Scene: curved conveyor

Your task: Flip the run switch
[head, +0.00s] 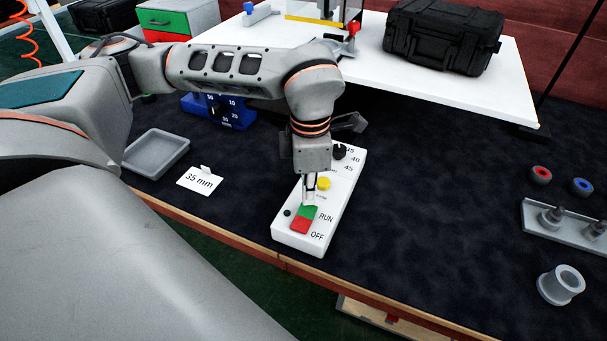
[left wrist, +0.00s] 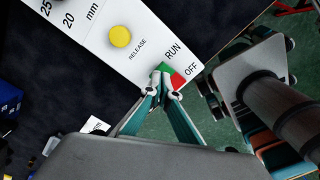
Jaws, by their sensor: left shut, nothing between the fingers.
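The run switch (head: 304,219) is a rocker, green at its RUN end and red at its OFF end, on a white control box (head: 287,237). It also shows in the left wrist view (left wrist: 178,80), partly hidden by my fingertips. My left gripper (head: 308,203) is shut and empty, pointing down at the green RUN end. In the left wrist view its fingertips (left wrist: 165,88) lie over the green part; I cannot tell whether they touch it. A yellow RELEASE button (head: 323,184) and a black dial (head: 339,151) are farther up the box. My right gripper is not in view.
A grey tray (head: 157,153) and a "35 mm" card (head: 200,180) lie left of the box. A blue dial unit (head: 226,113) stands behind them. A grey peg rack (head: 566,229) and a grey cup-like part (head: 561,285) are at right. The dark mat between is clear.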

